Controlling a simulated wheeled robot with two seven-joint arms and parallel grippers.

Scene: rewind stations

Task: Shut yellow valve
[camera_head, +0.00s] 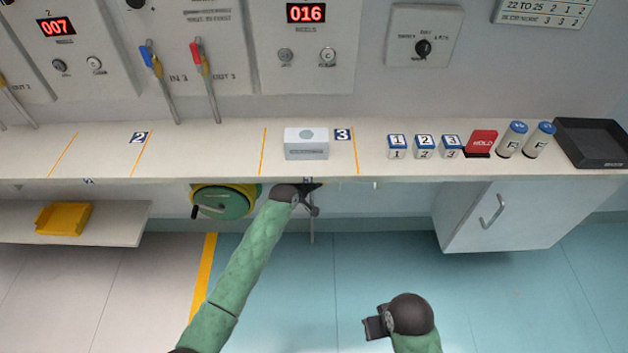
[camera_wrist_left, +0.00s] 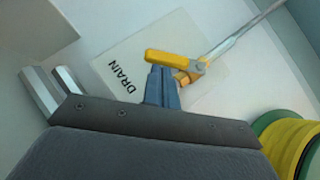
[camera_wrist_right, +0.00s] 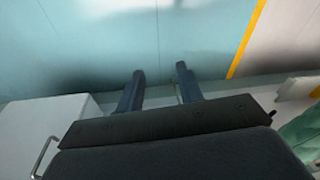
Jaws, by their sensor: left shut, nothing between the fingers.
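The yellow valve shows in the left wrist view as a yellow lever (camera_wrist_left: 168,58) on a brass body at the end of a thin metal pipe (camera_wrist_left: 240,33). Its lever points left in that view, in front of a plate marked DRAIN (camera_wrist_left: 125,80). My left gripper (camera_wrist_left: 162,72) is shut and empty, its fingertips right at the lever; whether they touch it I cannot tell. In the head view my left gripper (camera_head: 312,190) is under the counter's front edge, and the yellow lever cannot be made out there. My right gripper (camera_wrist_right: 160,75) is open and empty, over the floor.
The counter (camera_head: 220,155) overhangs the left gripper. A green and yellow reel (camera_head: 222,203) hangs left of it; it also shows in the left wrist view (camera_wrist_left: 290,140). A cabinet (camera_head: 500,215) stands right. A white box (camera_head: 306,143) sits on the counter. Floor ahead is clear.

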